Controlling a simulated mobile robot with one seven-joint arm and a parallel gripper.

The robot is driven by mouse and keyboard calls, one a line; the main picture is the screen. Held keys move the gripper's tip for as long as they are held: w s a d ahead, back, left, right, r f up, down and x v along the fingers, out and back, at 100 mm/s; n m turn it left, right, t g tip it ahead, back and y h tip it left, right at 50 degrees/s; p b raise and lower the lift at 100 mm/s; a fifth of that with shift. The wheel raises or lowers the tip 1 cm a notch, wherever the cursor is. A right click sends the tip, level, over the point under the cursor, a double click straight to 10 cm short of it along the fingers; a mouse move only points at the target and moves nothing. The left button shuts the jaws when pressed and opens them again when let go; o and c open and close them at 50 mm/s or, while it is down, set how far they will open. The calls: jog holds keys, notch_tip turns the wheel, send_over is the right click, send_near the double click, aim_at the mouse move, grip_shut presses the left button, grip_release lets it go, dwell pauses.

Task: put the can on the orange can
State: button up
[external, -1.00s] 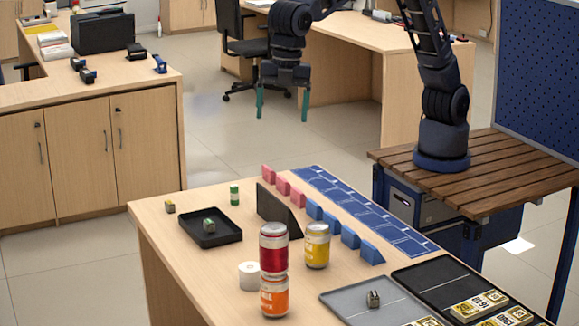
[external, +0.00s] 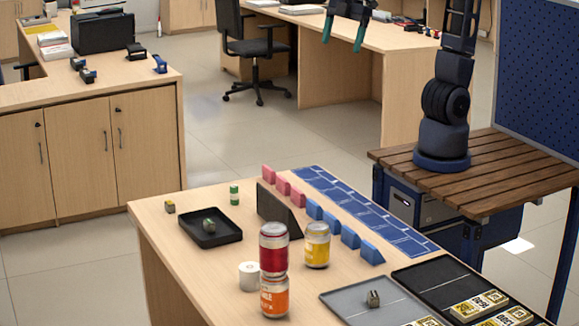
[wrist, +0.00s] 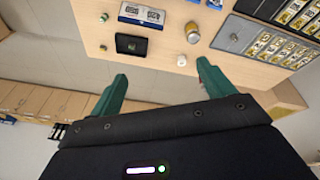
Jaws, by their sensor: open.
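A red can (external: 274,245) stands upright on top of the orange can (external: 274,302), and the two form a stack near the table's front edge. A yellow can (external: 317,250) stands on the table to the right of the stack. In the wrist view, what looks like the yellow can (wrist: 192,34) is beyond my fingers, and a bit of red beside the right fingertip may be the stack, mostly hidden. My gripper (external: 343,40) is open and empty, high up and clear of the cans. Its fingers also show in the wrist view (wrist: 162,72).
A white roll (external: 249,275) stands left of the stack. A black tray (external: 211,239) with a small block lies at the left. Pink and blue blocks line a blue strip (external: 360,210). Grey (external: 345,302) and black (external: 425,275) trays lie at the right.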

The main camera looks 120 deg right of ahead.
jog(key=s+d+f+m, duration=0.2)
jog(key=s+d+f, duration=0.1)
jog(key=s, duration=0.7)
jog(key=s+d+f+m+t, duration=0.1)
jog(key=s+d+f+m, duration=0.2)
jog(key=s, duration=0.7)
jog(key=shift+d+f, duration=0.35)
jog(key=shift+f, duration=0.45)
